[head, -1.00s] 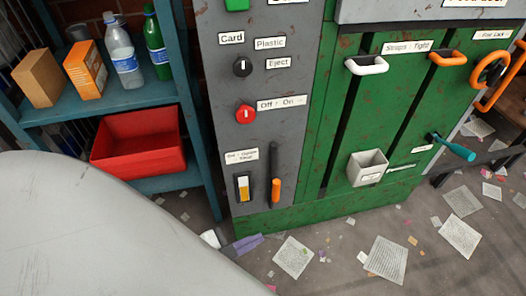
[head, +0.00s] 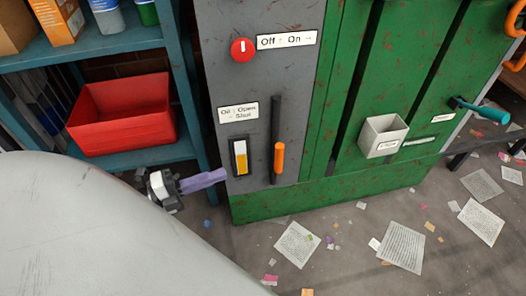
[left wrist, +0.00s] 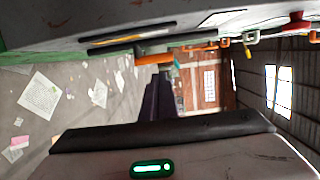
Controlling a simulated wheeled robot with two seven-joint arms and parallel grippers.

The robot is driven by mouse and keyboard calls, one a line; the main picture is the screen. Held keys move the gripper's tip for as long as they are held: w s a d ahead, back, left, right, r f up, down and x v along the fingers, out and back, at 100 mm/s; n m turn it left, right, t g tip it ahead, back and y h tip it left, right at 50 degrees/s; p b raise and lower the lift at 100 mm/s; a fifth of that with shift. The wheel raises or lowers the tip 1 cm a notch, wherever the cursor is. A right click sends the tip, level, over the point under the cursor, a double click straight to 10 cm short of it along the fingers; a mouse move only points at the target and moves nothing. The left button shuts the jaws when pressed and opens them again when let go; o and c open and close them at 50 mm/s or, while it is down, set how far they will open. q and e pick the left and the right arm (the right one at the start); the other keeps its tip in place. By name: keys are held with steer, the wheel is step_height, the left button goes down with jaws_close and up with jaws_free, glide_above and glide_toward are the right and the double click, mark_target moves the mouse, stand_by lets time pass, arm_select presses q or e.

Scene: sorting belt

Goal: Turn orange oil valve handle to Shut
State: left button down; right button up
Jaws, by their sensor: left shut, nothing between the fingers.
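A gauge window (head: 240,158), white above and yellow-orange below, is left of the handle. My left gripper (head: 220,176) has purple fingers, shut and empty, left of the handle and slightly lower, apart from it in the picture. The left wrist view shows the orange handle (left wrist: 155,59) beyond the dark fingertips (left wrist: 160,82). My right gripper is not in view.
A blue shelf (head: 110,40) with a red bin (head: 122,115) stands left of the panel. A red Off/On knob (head: 243,50) is above the label. A pale bin (head: 383,136) and teal lever (head: 480,109) are on the green machine. Papers (head: 402,247) litter the floor.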

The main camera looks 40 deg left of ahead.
arm_select(q)
steer(key=b, duration=0.4)
glide_toward(277, 153)
steer(key=w+d+f, duration=0.2)
steer(key=w, duration=0.4)
steer(key=shift+s+d+r, duration=0.1)
steer(key=shift+d, duration=0.1)
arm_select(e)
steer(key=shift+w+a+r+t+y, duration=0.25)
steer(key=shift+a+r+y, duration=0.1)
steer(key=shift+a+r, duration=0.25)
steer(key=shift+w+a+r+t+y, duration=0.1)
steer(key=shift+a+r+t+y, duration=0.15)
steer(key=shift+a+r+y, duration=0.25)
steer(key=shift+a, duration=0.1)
